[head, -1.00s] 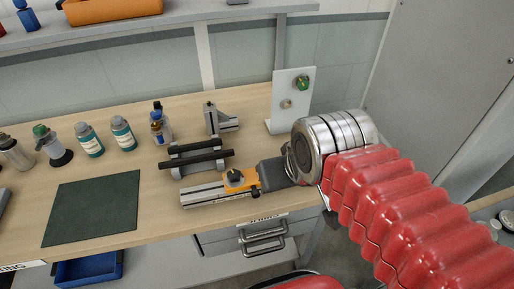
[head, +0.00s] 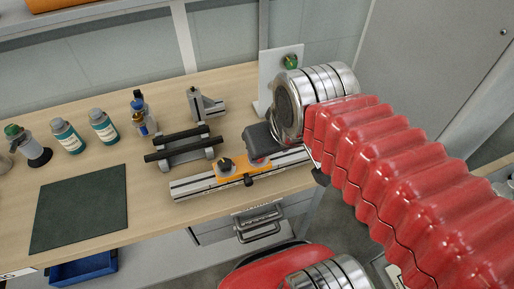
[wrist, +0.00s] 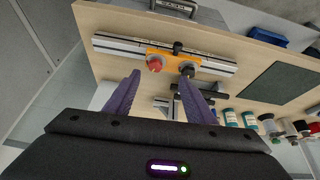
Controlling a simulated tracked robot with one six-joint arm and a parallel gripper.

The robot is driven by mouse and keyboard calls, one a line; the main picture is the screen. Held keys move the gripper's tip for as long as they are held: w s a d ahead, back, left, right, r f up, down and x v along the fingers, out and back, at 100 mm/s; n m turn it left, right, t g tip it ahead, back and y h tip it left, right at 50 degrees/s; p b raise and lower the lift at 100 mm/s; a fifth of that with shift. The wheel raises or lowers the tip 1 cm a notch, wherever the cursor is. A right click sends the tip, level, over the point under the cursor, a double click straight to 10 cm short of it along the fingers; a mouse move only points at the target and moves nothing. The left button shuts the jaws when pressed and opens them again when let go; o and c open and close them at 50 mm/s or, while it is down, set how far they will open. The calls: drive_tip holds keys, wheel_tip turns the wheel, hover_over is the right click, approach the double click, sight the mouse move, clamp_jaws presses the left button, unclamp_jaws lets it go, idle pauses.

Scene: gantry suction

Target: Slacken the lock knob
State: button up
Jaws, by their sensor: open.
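An orange carriage (head: 238,167) sits on a silver rail (head: 190,187) along the bench's front edge. It has a black knob (head: 226,164) on top and a smaller black knob (head: 249,180) on its front side; I cannot tell which one is the lock knob. The wrist view shows the carriage (wrist: 170,57) with the top black knob (wrist: 187,70), the side knob (wrist: 178,47) and a red knob (wrist: 155,64). My gripper (wrist: 159,76) is open and empty, its purple fingers pointing towards the carriage. In the head view its dark body hides the carriage's right end.
A grey stand with two black bars (head: 184,147) is close behind the rail. A grey angle bracket (head: 204,104) and a white upright plate with a green knob (head: 290,62) are farther back. Bottles (head: 104,126) stand at left. A dark green mat (head: 80,208) is bare.

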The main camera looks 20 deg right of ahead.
drive_tip(key=w+r+n+g, duration=0.2)
drive_tip(key=w+n+g, duration=0.3)
drive_tip(key=w+n, duration=0.2)
drive_tip(key=shift+w+d, duration=0.45)
drive_tip(key=shift+w, duration=0.85)
wheel_tip(320, 180, down, 14)
drive_tip(key=shift+r, duration=0.15)
drive_tip(key=shift+c, duration=0.4)
drive_tip(key=c, duration=0.9)
drive_tip(key=shift+a, duration=0.1)
drive_tip(key=shift+c, duration=0.4)
